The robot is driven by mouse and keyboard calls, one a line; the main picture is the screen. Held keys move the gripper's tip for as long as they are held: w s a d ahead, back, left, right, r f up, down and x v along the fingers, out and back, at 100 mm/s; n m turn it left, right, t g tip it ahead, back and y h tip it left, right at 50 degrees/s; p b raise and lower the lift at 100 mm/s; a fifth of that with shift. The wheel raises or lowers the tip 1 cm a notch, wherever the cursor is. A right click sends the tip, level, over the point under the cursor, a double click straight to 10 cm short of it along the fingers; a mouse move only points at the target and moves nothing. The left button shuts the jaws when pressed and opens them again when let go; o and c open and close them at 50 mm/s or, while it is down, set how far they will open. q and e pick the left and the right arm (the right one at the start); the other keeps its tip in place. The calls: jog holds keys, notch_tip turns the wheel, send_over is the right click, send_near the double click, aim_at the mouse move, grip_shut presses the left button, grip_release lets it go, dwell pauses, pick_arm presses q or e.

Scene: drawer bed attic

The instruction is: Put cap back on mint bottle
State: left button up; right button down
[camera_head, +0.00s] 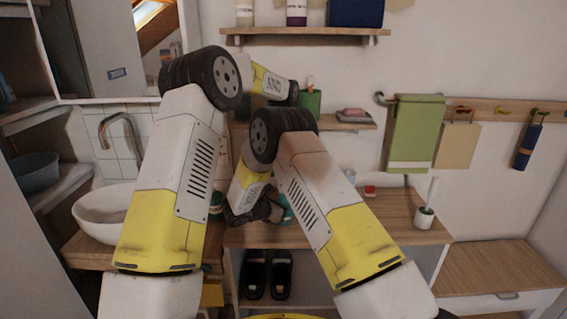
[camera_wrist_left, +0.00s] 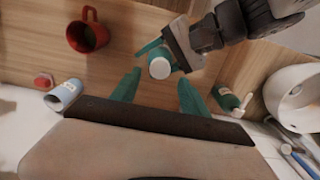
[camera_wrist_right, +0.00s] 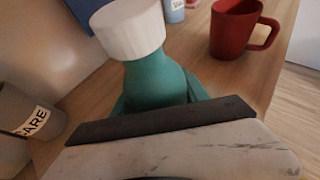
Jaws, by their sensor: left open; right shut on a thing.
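The mint bottle (camera_wrist_right: 158,86) is teal, and its white ribbed cap (camera_wrist_right: 130,28) sits on top of the neck; how tightly it is seated I cannot tell. My right gripper (camera_wrist_right: 162,98) is shut around the bottle's body. In the left wrist view the cap (camera_wrist_left: 159,68) shows from above, with the right gripper's green fingers beside it. My left gripper (camera_wrist_left: 159,80) is open and empty, and its fingers point down on either side of the cap, apart from it. In the head view my arms hide the bottle and most of both grippers.
A red mug (camera_wrist_right: 236,28) stands on the wooden counter (camera_head: 385,212). A small red item (camera_wrist_left: 43,81), a blue-grey cup (camera_wrist_left: 65,94) and a dark green bottle (camera_wrist_left: 226,98) are nearby. A white basin (camera_head: 103,212) is at the left. A white brush holder (camera_head: 424,218) stands at the right.

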pick_arm(q)
jog(key=shift+f, duration=2.7)
jog(key=shift+c, duration=0.4)
grip_shut()
jog(key=shift+o, duration=1.1)
grip_release()
notch_tip(320, 180, up, 12)
